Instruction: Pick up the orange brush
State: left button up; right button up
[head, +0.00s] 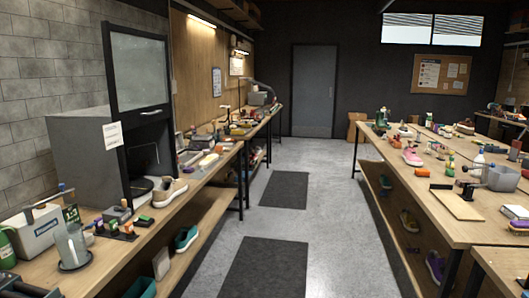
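Several small orange-topped items are in the head view. One orange-and-dark block (128,228) lies on the left bench, near a dark holder with green and red pieces. Another small orange item (422,172) lies on the right table. At this size I cannot tell which, if any, is the orange brush. A brush with a purple back and pale bristles (517,226) lies at the right edge. Neither of my grippers can be made out. A dark shape in the lower left corner is too cut off to identify.
The left bench (110,262) carries a grey open-front cabinet (90,150), a glass jug (72,246), a grey toolbox (35,230) and a beige shoe (168,192). The right table (430,205) holds a wooden board (456,203) and a pink shoe (412,157). The aisle with dark mats (265,265) is clear.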

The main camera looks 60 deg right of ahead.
aim_at(218, 148)
jog(key=z, duration=1.75)
